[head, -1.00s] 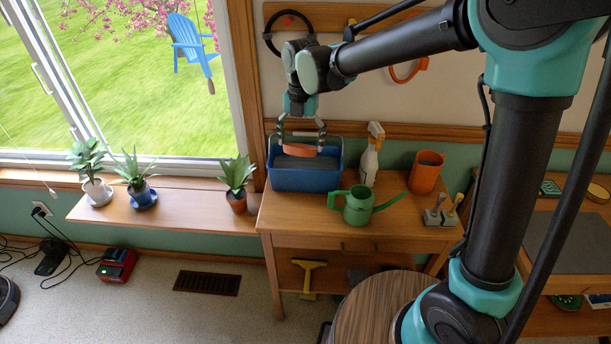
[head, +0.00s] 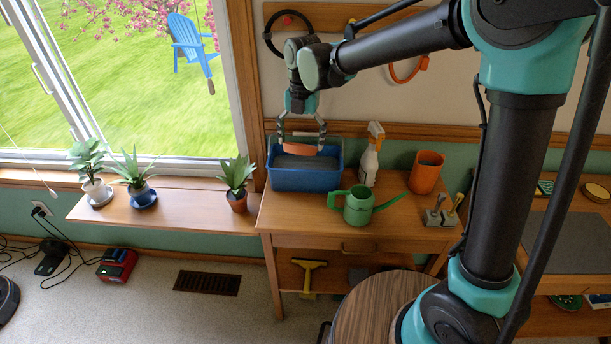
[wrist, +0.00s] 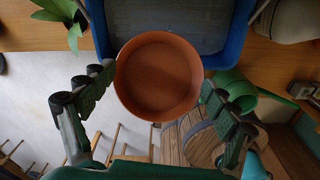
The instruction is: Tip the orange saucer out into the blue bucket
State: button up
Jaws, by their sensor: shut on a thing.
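The orange saucer (wrist: 157,72) is between the fingers of my gripper (head: 301,146), which is shut on its sides. In the wrist view its round open side faces the camera, and I see nothing clearly lying inside. In the head view the saucer (head: 300,149) shows as an orange strip over the blue bucket (head: 305,181). The bucket is a wide rectangular tub with a grey inside, on the left of the wooden table. In the wrist view the bucket (wrist: 238,40) lies behind the saucer, which covers part of its near rim.
A white spray bottle (head: 369,160) stands just right of the bucket. A green watering can (head: 358,206) is in front and right, with an orange pot (head: 426,172) farther right. A potted plant (head: 237,183) stands on the sill to the left.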

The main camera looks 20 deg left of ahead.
aim_at(299, 153)
jog(key=shift+s+f+t, duration=0.45)
jog(key=shift+s+t, duration=0.2)
jog(key=shift+t, duration=0.45)
jog(key=f+t, duration=0.1)
jog(key=t, duration=0.2)
jog(key=shift+s+f, duration=0.35)
jog(key=shift+f, duration=0.05)
jog(key=shift+f+t, duration=0.2)
jog(key=shift+t, duration=0.5)
jog(key=s+r, duration=0.5)
